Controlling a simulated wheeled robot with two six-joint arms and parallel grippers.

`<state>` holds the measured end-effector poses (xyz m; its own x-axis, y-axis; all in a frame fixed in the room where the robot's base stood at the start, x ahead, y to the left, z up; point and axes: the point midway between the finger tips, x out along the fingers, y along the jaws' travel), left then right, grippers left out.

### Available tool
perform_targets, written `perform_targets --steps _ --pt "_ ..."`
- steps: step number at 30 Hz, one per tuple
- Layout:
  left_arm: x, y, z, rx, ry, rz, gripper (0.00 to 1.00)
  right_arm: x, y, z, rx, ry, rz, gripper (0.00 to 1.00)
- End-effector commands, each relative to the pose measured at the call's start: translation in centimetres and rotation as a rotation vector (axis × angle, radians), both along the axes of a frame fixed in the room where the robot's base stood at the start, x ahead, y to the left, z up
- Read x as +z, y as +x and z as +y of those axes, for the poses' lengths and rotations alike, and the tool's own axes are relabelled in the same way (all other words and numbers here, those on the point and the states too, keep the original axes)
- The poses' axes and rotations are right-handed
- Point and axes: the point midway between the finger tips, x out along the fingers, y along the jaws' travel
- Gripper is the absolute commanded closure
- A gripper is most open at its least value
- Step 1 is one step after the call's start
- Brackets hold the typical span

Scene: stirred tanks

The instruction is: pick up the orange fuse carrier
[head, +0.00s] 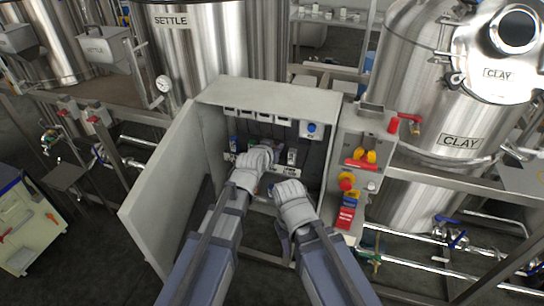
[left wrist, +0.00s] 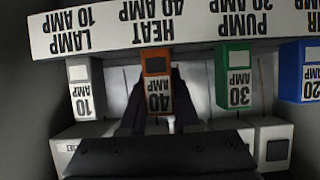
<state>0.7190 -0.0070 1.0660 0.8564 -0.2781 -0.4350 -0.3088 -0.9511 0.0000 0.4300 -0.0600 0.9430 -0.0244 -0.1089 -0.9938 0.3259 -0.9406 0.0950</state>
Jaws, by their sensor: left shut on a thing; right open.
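The orange fuse carrier (left wrist: 156,66), with a "40 AMP" label, sits in its row under the "HEAT 40 AMP" marking in the left wrist view, where the lettering is upside down. My left gripper (left wrist: 158,105) has its dark fingers on both sides of this carrier and is shut on it. In the head view my left gripper (head: 259,158) reaches into the open grey cabinet (head: 270,92) and hides the orange carrier. My right gripper (head: 291,197) is open, lower and to the right, in front of the cabinet opening.
A white "10 AMP" carrier (left wrist: 84,88), a green "30 AMP" carrier (left wrist: 232,78) and a blue "20 AMP" carrier (left wrist: 300,72) flank the orange one closely. The cabinet door (head: 160,190) stands open at left. A control box (head: 355,165) with a red button adjoins at right.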

Motion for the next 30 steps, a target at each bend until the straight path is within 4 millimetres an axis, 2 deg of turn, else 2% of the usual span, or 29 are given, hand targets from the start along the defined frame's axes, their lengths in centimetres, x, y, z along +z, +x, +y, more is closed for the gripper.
perform_targets --steps 1,4,20,30 --pt "0.0 0.0 0.0 0.000 0.000 0.000 0.89 0.0 0.0 0.0 0.000 0.000 0.000 0.57" --pt "0.0 0.0 0.0 0.000 0.000 0.000 1.00 0.0 0.0 0.0 0.000 0.000 0.000 0.57" --pt "0.1 0.0 0.0 0.000 0.000 0.000 1.00 0.1 0.0 0.0 0.000 0.000 0.000 0.57" --pt "1.4 0.0 0.0 0.001 0.000 0.000 1.00 1.4 0.0 0.0 0.000 0.000 0.000 0.57"
